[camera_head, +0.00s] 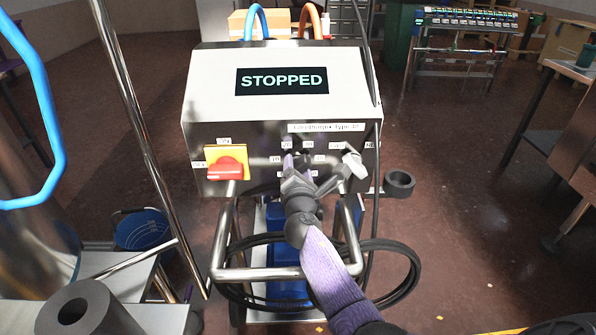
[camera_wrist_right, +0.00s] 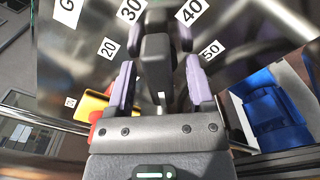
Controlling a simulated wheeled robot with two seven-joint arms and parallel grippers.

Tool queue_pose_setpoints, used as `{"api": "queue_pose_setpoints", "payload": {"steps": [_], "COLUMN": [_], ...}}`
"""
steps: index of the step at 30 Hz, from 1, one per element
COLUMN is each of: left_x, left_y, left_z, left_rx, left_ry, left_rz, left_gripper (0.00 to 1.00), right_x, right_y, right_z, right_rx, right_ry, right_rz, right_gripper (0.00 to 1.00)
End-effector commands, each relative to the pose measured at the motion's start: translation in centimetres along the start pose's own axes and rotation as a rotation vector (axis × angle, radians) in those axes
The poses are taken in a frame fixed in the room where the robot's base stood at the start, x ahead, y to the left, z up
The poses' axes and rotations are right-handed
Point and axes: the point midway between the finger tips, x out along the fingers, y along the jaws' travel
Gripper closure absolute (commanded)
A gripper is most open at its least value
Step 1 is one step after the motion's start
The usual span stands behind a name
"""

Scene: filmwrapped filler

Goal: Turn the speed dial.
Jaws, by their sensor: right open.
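The speed dial (camera_wrist_right: 157,62) is a dark knob on the metal front of the control box (camera_head: 210,110), with labels 20, 30, 40 and 50 around it. My right gripper (camera_head: 297,170) is in front of the panel, its arm coming up from below. In the wrist view, its two purple fingers (camera_wrist_right: 159,92) are open, one on each side of the dial. I cannot tell whether they touch it. In the head view the gripper hides most of the dial. The box display (camera_head: 282,81) reads STOPPED. My left gripper is not in view.
A red switch on a yellow plate (camera_head: 226,162) is left of the dial, and a grey switch (camera_head: 354,165) is right. A steel handle frame (camera_head: 250,274) and looped black cable (camera_head: 405,270) are below. A steel pole (camera_head: 140,120) and blue hose (camera_head: 50,120) stand left.

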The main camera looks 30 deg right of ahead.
Motion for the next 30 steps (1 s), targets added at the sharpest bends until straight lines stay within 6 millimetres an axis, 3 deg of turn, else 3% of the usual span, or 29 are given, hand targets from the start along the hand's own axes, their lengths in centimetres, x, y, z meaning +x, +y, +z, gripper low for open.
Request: {"api": "queue_pose_setpoints", "payload": {"steps": [1, 2, 10, 22, 30], "left_x": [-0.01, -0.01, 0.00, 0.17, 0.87], "left_y": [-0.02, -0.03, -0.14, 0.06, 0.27], "left_z": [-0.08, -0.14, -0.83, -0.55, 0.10], "left_rx": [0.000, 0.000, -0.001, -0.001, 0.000], "left_ry": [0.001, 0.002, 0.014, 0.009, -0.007], "left_rz": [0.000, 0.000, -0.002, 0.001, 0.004], "left_gripper": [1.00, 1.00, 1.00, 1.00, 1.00], "right_x": [-0.01, -0.02, -0.04, -0.06, -0.06], "right_y": [0.00, 0.00, -0.02, -0.09, -0.20], "right_z": [0.01, 0.00, -0.02, -0.10, -0.21], "right_rx": [0.000, 0.000, 0.000, 0.031, 0.195], "right_ry": [0.000, 0.000, 0.000, 0.001, 0.001], "right_rz": [0.000, 0.000, 0.000, -0.001, -0.002], "right_gripper": [0.34, 0.41, 0.98, 1.00, 1.00]}}
